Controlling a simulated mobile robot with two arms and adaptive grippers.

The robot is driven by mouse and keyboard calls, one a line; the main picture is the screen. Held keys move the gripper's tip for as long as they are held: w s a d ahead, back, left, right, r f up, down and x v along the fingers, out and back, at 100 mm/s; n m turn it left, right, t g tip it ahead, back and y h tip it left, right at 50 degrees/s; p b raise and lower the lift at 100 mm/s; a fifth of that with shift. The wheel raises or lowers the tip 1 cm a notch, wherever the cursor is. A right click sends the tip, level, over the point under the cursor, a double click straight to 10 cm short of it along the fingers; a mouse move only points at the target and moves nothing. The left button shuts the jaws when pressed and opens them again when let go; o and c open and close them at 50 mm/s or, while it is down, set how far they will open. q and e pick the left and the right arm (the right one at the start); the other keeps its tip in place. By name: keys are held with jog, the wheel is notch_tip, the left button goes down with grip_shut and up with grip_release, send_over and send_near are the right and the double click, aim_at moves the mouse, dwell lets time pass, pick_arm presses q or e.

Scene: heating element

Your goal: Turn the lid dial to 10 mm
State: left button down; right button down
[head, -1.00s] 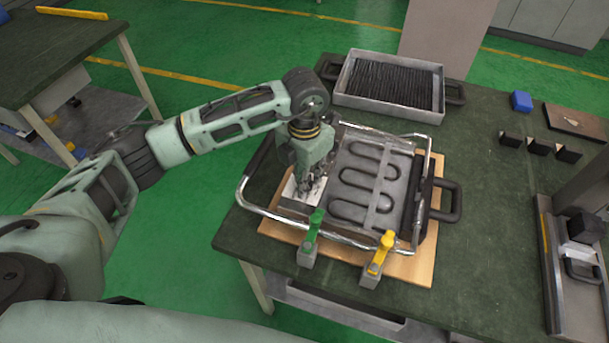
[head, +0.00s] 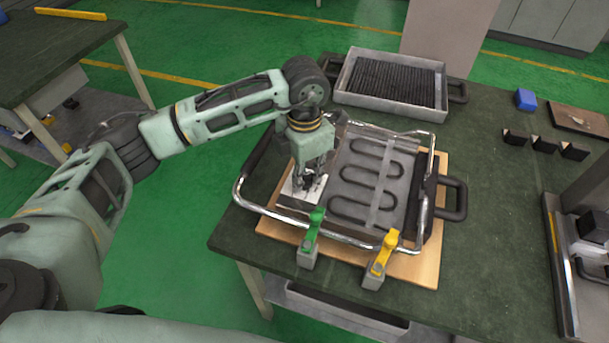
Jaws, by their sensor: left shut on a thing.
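A metal frame unit with a dark looped heating element (head: 365,185) lies on a wooden board (head: 430,262) on the table. A white plate (head: 298,200) sits at the left side of the unit. My left gripper (head: 308,188) points down over this plate, with its fingers shut on a small part there. The fingers hide most of that part, so the dial and its marking cannot be read. My right gripper is not in view.
A green clamp (head: 312,236) and a yellow clamp (head: 382,257) stand at the board's front edge. A grey tray with black rods (head: 392,85) is behind. A blue block (head: 525,99) and several dark blocks (head: 544,141) lie at the right.

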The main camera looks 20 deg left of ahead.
aim_at(305, 175)
pick_arm(q)
jog(key=shift+r, duration=0.1)
jog(key=c, duration=1.8)
grip_release()
jog(key=shift+c, duration=0.2)
notch_tip(305, 175, up, 12)
